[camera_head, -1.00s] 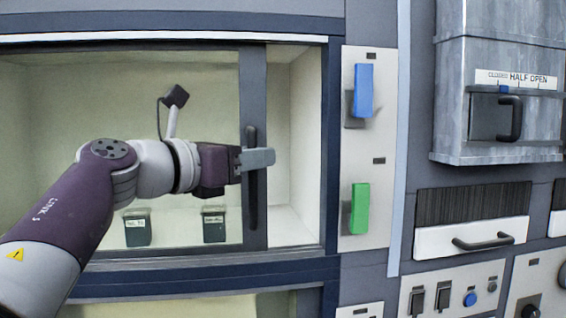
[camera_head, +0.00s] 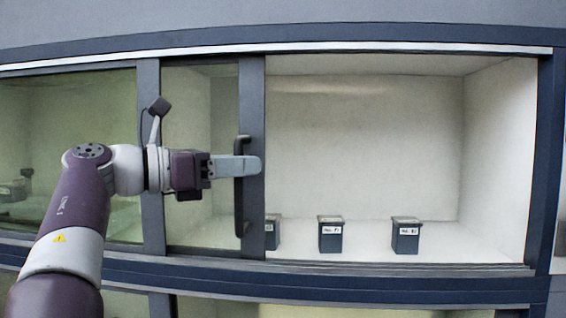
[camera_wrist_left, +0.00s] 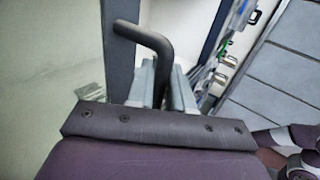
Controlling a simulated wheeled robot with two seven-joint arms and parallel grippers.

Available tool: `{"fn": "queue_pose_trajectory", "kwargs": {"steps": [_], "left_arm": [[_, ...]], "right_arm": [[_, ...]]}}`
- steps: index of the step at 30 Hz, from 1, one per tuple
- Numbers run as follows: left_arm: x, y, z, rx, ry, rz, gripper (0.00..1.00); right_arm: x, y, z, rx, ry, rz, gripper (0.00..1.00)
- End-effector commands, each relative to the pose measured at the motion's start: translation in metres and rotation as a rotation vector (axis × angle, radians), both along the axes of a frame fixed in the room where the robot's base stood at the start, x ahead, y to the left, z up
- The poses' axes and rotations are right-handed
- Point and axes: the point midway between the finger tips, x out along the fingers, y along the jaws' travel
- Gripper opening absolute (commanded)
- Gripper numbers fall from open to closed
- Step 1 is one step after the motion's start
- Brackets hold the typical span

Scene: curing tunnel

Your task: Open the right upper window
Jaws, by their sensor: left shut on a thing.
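The right upper window (camera_head: 202,120) is a sliding glass pane with a dark frame. It is slid left, and the right part of the upper compartment (camera_head: 365,140) stands open. Its black vertical handle (camera_head: 239,215) is on the pane's right frame post. My left gripper (camera_head: 240,168) is shut on the handle at its upper middle part. In the left wrist view the handle's bent end (camera_wrist_left: 150,38) rises between the gripper fingers (camera_wrist_left: 165,85). My right gripper is not in view.
Several dark labelled boxes stand on the compartment floor, among them a middle box (camera_head: 330,238) and a right box (camera_head: 405,240). The left window (camera_head: 68,150) has its frame post just left of the slid pane. A lower compartment (camera_head: 365,306) shows below.

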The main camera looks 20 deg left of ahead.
Motion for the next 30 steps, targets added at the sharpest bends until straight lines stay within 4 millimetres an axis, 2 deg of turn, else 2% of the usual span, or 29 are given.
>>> {"fn": "queue_pose_trajectory", "kwargs": {"steps": [1,6,12,19,30], "left_arm": [[-0.002,0.015,0.003,0.000,0.001,0.006,0.00],[-0.010,0.057,0.003,-0.001,0.002,0.005,0.00],[-0.017,0.089,0.002,0.000,0.000,0.003,0.00],[-0.021,0.105,0.001,0.000,-0.001,0.001,0.00],[-0.021,0.106,0.000,0.000,-0.001,0.000,0.00]], "right_arm": [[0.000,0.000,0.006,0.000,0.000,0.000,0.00],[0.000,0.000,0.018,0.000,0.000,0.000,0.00],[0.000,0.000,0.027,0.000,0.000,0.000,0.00],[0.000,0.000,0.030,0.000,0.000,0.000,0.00],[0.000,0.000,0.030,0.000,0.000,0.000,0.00]]}}
